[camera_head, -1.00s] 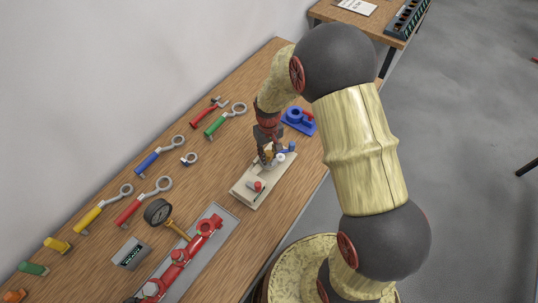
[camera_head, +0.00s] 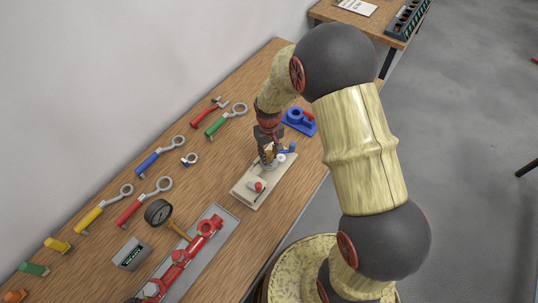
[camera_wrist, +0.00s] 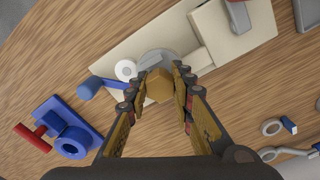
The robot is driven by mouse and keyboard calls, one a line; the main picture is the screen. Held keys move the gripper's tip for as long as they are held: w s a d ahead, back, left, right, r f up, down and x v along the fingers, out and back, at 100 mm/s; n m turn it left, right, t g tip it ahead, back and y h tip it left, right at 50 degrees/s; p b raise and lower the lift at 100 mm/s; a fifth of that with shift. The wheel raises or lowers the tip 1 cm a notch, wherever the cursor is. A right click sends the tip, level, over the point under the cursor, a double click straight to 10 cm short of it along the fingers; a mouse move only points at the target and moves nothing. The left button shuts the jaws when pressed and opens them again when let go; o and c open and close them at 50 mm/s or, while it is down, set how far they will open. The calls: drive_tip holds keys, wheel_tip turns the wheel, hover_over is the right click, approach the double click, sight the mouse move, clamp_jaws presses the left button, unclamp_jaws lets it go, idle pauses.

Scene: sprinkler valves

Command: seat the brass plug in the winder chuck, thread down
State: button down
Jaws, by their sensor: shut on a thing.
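The brass plug (camera_wrist: 159,86) shows its hex head between my fingertips in the wrist view. My gripper (camera_wrist: 160,92) is shut on it; in the head view my gripper (camera_head: 268,162) points down over the far end of the winder. The winder has a beige base plate (camera_head: 246,190), which also shows in the wrist view (camera_wrist: 240,38). The grey round chuck (camera_wrist: 158,56) lies directly under the plug and is partly covered by it. The plug's thread is hidden, so I cannot tell how deep it sits. A white roller (camera_wrist: 125,70) and a blue handle (camera_wrist: 89,88) are beside the chuck.
A blue fixture with a red handle (camera_wrist: 72,140) stands near the winder. A red manifold (camera_head: 180,256) rests on a grey tray. The table edge is close on the right.

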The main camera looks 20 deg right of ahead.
sight(270, 154)
drive_tip(key=shift+s+f, duration=0.7)
drive_tip(key=shift+f, duration=0.05)
drive_tip(key=c, duration=2)
unclamp_jaws()
drive_tip(key=o, duration=0.4)
drive_tip(key=shift+w+f, duration=0.1)
drive_tip(key=shift+w, duration=0.1)
drive_tip(key=shift+o, duration=0.7)
drive_tip(key=shift+d, duration=0.1)
drive_tip(key=shift+w+r, duration=0.1)
drive_tip(key=shift+r, duration=0.1)
drive_tip(key=shift+r, duration=0.15)
drive_tip(key=r, duration=1.1)
drive_tip(key=shift+w+r, duration=0.25)
drive_tip(key=shift+r, duration=0.15)
